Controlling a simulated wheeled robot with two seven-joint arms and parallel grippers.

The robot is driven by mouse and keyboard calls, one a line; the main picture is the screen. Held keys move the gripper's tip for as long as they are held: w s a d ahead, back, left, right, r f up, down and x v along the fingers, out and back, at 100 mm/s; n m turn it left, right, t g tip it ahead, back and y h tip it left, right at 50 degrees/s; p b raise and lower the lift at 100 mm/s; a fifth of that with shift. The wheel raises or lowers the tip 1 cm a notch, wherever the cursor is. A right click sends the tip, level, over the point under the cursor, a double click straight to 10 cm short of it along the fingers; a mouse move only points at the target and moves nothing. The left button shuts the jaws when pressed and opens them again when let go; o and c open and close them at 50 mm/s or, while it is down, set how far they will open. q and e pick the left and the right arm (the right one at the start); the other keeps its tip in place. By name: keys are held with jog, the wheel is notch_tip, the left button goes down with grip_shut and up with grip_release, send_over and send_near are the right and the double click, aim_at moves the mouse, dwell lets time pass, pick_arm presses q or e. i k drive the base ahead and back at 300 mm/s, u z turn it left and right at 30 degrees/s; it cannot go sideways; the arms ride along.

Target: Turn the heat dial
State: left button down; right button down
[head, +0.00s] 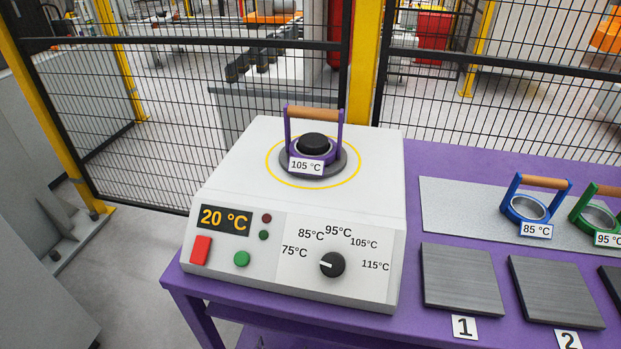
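The heat dial (332,264) is a round black knob on the front panel of the white heater (375,165). Its white mark points left, slightly below the 75 °C label (294,251). Labels for 85, 95, 105 and 115 °C run in an arc above and to the right of the knob. The orange display (224,219) reads 20 °C. A purple holder with a wooden handle (314,114) and a 105 °C tag (306,166) stands on the heater's round plate, inside a yellow ring. Neither of my grippers is in view.
A red switch (200,250), a green button (241,259) and two small dark lamps sit left of the dial. On the purple table (405,335), blue (525,207) and green (592,214) handled holders and dark plates (462,277) stand right. Black mesh fencing runs behind.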

aim_at(332, 265)
jog(key=z, duration=1.95)
jog(key=k, duration=1.1)
jog(key=u, duration=2.15)
